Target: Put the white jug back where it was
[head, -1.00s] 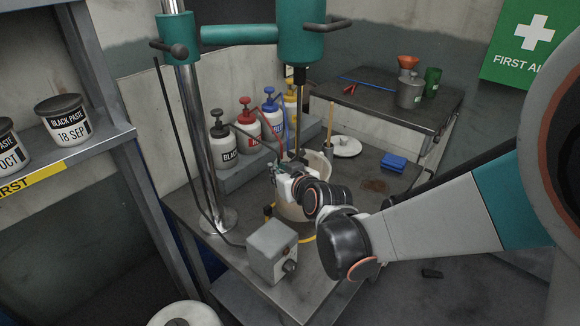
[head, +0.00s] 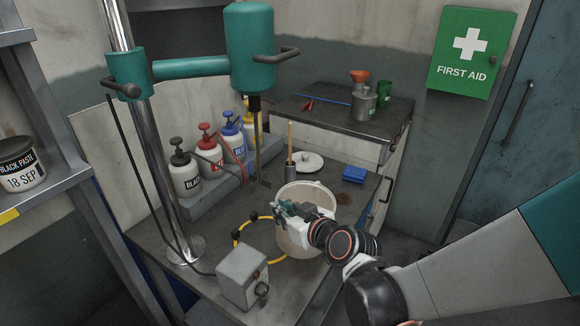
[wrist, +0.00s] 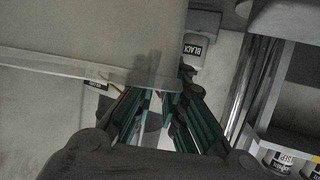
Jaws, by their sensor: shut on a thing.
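The white jug (head: 318,198) is a wide, open-topped pale container at the right front of the bench in the head view. My gripper (head: 283,208) is shut on its wall near the rim, on the side facing the mixer. In the wrist view the jug (wrist: 90,35) fills the upper left, its rim running between the fingers (wrist: 160,100).
A teal mixer (head: 250,50) with a thin shaft hangs behind and left of the jug. A grey control box (head: 242,275) stands at the front. Pump bottles (head: 186,176) line the back left.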

